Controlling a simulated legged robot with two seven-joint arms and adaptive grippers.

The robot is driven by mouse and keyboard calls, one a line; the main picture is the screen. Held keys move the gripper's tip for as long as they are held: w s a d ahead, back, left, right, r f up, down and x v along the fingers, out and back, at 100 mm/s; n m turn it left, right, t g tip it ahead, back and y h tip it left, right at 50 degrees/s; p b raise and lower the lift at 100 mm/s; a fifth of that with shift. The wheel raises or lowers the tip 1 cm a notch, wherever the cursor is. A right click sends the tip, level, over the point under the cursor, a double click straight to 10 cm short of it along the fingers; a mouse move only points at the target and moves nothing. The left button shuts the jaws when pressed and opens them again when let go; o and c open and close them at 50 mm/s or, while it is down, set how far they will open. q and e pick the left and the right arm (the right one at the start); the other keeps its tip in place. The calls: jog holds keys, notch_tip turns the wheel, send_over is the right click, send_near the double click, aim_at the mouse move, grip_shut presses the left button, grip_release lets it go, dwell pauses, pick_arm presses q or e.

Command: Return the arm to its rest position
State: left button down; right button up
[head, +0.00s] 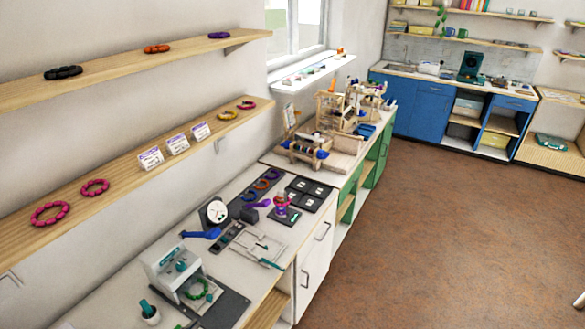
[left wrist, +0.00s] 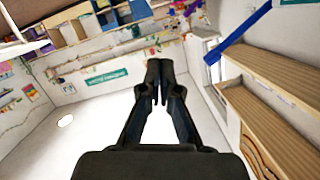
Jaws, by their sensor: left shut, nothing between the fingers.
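My left gripper (left wrist: 159,70) shows in the left wrist view, its dark fingers together and empty, pointing away from the camera into the room. Nothing touches the fingers there. I cannot make out either gripper clearly in the head view. My right gripper is in neither view.
A long white workbench (head: 133,262) runs along the left wall with bead boards, bracelets and tools on it. Two wooden shelves (head: 120,83) with bracelets hang above it. Wooden shelves (left wrist: 275,75) stand right in the left wrist view. The brown floor (head: 440,230) is clear.

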pick_arm(q)
jog(key=s+d+f+n+g+y, duration=0.3)
jog(key=s+f+g, duration=0.2)
jog(key=s+f, duration=0.4)
jog(key=s+d+f+n+g+y, duration=0.35)
jog(key=s+f+g, duration=0.2)
jog(key=s, duration=0.45)
jog(key=s+f+g, duration=0.1)
jog(key=s+f, duration=0.2)
jog(key=f, duration=2.5)
jog(key=s+a+f+g, duration=0.1)
jog(key=s+a+f, duration=0.2)
jog(key=s+f, duration=1.2)
jog(key=shift+s, duration=1.25)
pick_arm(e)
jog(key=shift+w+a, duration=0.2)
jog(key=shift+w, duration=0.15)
pick_arm(q)
jog(key=shift+f, duration=0.1)
